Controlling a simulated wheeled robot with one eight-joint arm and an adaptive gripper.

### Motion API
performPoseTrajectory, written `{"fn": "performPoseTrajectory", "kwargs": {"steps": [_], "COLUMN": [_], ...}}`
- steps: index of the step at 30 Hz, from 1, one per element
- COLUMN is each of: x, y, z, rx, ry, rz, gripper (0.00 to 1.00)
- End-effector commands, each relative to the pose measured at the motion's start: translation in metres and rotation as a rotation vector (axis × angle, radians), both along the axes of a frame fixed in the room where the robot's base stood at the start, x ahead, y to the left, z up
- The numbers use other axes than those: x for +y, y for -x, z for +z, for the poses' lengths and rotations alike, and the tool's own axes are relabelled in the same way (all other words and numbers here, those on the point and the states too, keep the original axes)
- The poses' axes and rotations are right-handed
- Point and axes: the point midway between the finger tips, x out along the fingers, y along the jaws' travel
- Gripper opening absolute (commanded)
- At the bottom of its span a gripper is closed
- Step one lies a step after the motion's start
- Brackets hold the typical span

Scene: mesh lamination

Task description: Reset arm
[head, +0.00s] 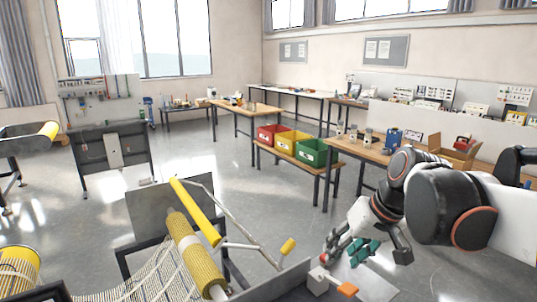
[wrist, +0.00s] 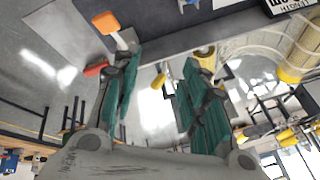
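My gripper (head: 348,252) hangs at the end of my arm in the lower right of the head view. It is above or beside the dark machine's front edge; the exact height is hard to tell. In the wrist view my gripper (wrist: 160,85) shows two teal-padded fingers spread well apart, with only floor and distant objects seen between them. Nothing is held. An orange-tipped lever (head: 347,290) is just below my gripper in the head view, and its orange tip also shows in the wrist view (wrist: 106,23), beyond the left finger.
A machine with a yellow mesh roll (head: 190,247) and a yellow bar (head: 195,211) fills the lower left. Red (head: 268,137), yellow (head: 291,142) and green (head: 313,152) bins stand on a bench behind. A worktable with an open cardboard box (head: 455,152) is at right. The central floor is clear.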

Motion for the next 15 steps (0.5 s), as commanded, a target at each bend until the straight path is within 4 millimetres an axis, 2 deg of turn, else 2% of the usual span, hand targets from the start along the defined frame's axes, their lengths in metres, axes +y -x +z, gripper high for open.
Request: {"fn": "performPoseTrajectory", "kwargs": {"steps": [1,6,12,15], "x": [-0.001,-0.011,-0.024,-0.029], "y": [0.016,0.058,0.101,0.116], "z": [-0.002,-0.012,-0.030,-0.039], "rx": [-0.019,-0.090,-0.182,-0.222], "ry": [0.024,0.103,0.185,0.216], "rz": [-0.012,-0.059,-0.103,-0.116], "gripper": [0.40,0.40,0.40,0.40]}}
